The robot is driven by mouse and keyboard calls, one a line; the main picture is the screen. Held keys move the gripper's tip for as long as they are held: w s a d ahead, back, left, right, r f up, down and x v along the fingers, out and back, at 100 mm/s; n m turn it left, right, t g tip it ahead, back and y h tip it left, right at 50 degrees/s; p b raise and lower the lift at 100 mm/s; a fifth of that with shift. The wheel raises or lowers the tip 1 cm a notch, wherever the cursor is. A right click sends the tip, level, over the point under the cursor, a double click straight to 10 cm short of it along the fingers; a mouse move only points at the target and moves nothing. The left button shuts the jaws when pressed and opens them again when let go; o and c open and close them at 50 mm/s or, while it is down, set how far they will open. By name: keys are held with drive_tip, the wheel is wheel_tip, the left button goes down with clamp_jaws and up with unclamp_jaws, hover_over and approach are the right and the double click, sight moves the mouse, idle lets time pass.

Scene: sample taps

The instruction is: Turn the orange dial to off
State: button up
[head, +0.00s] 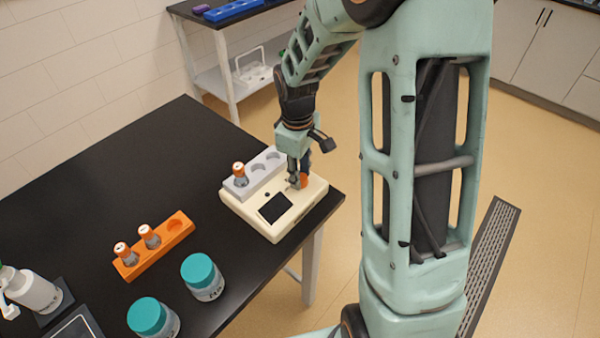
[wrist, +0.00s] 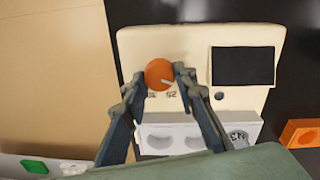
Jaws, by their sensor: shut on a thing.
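The orange dial (wrist: 158,73) is a round knob with a pale pointer mark on the cream device (wrist: 198,42). In the wrist view the pointer aims to the lower right. Small dark markings beside the dial are partly hidden by the fingers. My gripper (wrist: 160,76) has one finger on each side of the dial and is shut on it. In the head view my gripper (head: 297,182) comes down over the right part of the device (head: 262,225), and the dial (head: 303,180) shows partly behind the fingers.
The device has a dark screen (head: 275,208) and a grey rack (head: 262,163) holding one orange-capped vial (head: 239,172). An orange rack (head: 178,230) with two vials and teal-lidded jars (head: 200,272) stand on the black table (head: 75,190). The table edge is close to the device.

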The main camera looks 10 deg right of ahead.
drive_tip(key=o, duration=1.2)
drive_tip(key=shift+c, duration=0.2)
wheel_tip(320, 180, up, 12)
drive_tip(key=shift+s+a, duration=0.25)
